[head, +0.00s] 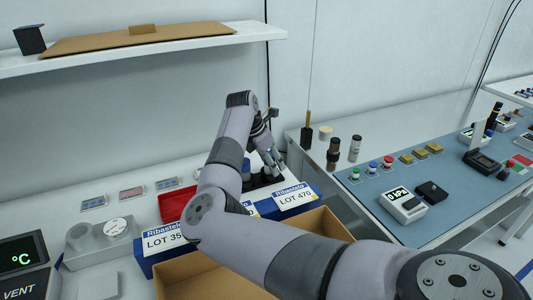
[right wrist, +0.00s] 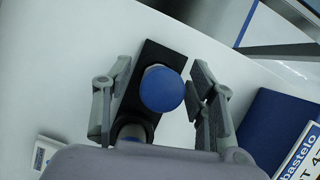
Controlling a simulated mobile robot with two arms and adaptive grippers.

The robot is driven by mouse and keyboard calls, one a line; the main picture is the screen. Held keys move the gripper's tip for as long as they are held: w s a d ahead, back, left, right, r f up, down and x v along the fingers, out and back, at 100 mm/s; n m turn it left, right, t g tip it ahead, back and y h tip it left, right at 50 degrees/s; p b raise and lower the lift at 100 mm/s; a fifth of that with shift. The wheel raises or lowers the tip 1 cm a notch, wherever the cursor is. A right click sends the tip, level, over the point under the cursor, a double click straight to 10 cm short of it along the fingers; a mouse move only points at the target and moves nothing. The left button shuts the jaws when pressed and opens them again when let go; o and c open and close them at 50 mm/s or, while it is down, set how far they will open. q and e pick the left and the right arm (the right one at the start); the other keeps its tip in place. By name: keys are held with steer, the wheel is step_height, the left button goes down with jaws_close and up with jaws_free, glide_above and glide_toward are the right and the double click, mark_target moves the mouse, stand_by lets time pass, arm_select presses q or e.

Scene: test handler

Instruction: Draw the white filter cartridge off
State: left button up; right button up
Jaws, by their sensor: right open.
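I cannot clearly make out a white filter cartridge. In the right wrist view a round blue cap (right wrist: 162,88) stands on a narrow black base (right wrist: 165,53). My right gripper (right wrist: 155,84) is open, with one finger on each side of the cap. A grey cylinder (right wrist: 130,131) on the same base is partly hidden by my wrist. In the head view the right gripper (head: 271,155) points down at this base, behind the blue boxes. My left gripper is not in view.
Blue boxes marked LOT 470 (head: 294,197) and LOT 35 (head: 165,241) stand near my right arm, by an open cardboard box (head: 180,280). A red tray (head: 176,205) lies left. A blue mat (head: 385,185) with buttons and meters lies right. A shelf (head: 130,53) overhangs the back left.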

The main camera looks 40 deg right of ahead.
mark_target(270, 153)
steer(key=shift+c, duration=0.3)
jaws_close()
stand_by(0.5)
steer(key=shift+r, duration=0.6)
stand_by(0.6)
steer(key=shift+r+p, duration=0.65)
steer(key=shift+r, duration=0.65)
